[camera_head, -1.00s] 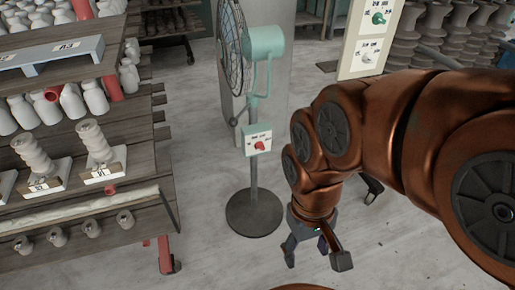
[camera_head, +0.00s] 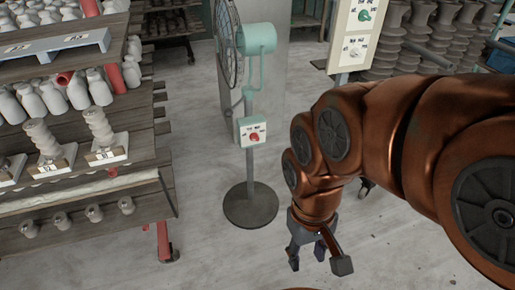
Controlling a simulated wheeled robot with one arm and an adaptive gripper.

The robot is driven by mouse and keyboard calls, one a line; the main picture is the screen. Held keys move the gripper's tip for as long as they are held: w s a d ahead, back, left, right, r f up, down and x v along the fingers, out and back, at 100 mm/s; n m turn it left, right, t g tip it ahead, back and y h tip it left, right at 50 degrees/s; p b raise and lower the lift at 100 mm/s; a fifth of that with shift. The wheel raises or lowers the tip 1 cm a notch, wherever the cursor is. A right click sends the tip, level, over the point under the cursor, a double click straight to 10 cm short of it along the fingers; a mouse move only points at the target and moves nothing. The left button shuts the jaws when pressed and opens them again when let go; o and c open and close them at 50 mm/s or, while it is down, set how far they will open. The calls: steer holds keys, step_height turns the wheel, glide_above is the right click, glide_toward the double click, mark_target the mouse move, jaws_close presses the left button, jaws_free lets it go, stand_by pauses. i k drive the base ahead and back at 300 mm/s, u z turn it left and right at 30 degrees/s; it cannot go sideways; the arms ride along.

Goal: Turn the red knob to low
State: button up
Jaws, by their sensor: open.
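The red knob (camera_head: 254,137) sits on a small white and green control box (camera_head: 251,131) on the pole of a standing fan (camera_head: 250,60). Small marks surround the knob, too small to read. My gripper (camera_head: 307,260) hangs below my copper-coloured arm, to the right of the fan's round base. It is open and empty, pointing down, and apart from the knob, lower and to the right in the picture.
Wooden shelves (camera_head: 150,150) with pale bottles and clay pieces stand at the left. A white panel (camera_head: 356,35) with a green knob (camera_head: 364,15) and a white knob (camera_head: 355,53) is at the upper right. Grey floor (camera_head: 200,235) around the fan base is clear.

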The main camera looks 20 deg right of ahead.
mark_target(253, 136)
steer(key=k, duration=1)
steer(key=u, duration=0.7)
steer(key=i, duration=0.75)
steer(key=u, duration=0.65)
steer(key=i, duration=0.75)
steer(key=z, duration=0.7)
steer(key=i, duration=0.75)
steer(key=z, duration=0.6)
